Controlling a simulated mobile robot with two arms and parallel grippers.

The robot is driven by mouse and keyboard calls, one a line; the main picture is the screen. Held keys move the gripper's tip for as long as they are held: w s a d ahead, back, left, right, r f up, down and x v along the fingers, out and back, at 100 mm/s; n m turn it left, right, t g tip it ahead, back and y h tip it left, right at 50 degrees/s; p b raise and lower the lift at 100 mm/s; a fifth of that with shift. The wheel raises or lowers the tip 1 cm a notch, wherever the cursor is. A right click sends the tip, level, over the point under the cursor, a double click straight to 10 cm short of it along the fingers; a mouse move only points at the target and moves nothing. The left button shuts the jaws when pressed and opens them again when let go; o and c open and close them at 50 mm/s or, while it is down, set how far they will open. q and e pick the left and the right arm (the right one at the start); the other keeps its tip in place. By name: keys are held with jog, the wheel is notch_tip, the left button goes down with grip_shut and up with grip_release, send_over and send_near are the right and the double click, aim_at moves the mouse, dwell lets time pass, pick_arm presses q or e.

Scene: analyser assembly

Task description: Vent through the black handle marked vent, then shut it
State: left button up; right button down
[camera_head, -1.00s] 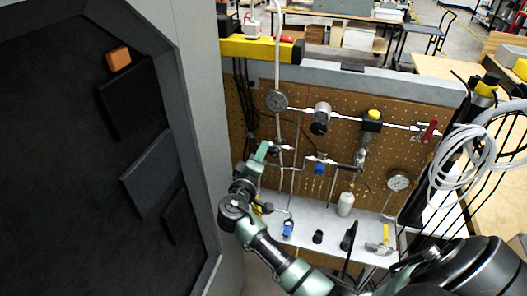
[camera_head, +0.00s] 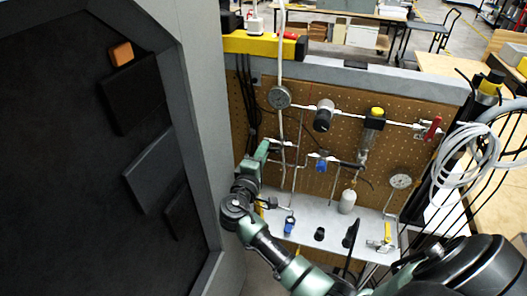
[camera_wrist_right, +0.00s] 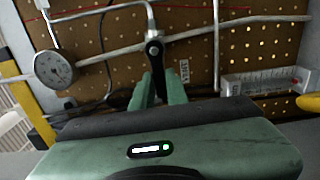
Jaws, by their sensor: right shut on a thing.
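In the right wrist view the black handle (camera_wrist_right: 155,52) hangs from its round pivot on a metal pipe, in front of the pegboard. A small white tag (camera_wrist_right: 184,72), its lettering hard to read, is just right of it. My right gripper (camera_wrist_right: 159,88) has its two green fingers on either side of the handle's lower part and is shut on it. In the head view my right gripper (camera_head: 264,149) is at the left part of the pegboard panel, and the handle is hardly visible there. My left gripper is not in view.
The pegboard (camera_head: 300,130) carries pipes, a round gauge (camera_head: 279,97), a blue-bodied part (camera_head: 321,165) and a red handle (camera_head: 432,128). A grey shelf (camera_head: 315,217) with small parts lies below. A large dark cabinet (camera_head: 90,170) stands close on the left. Coiled hose (camera_head: 470,165) hangs right.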

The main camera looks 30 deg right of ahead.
jog(key=shift+a+f, duration=0.1)
jog(key=shift+f, duration=0.05)
jog(key=c, duration=1.4)
grip_release()
jog(key=b+v, duration=0.2)
jog(key=v, duration=0.6)
jog(key=shift+b, duration=0.35)
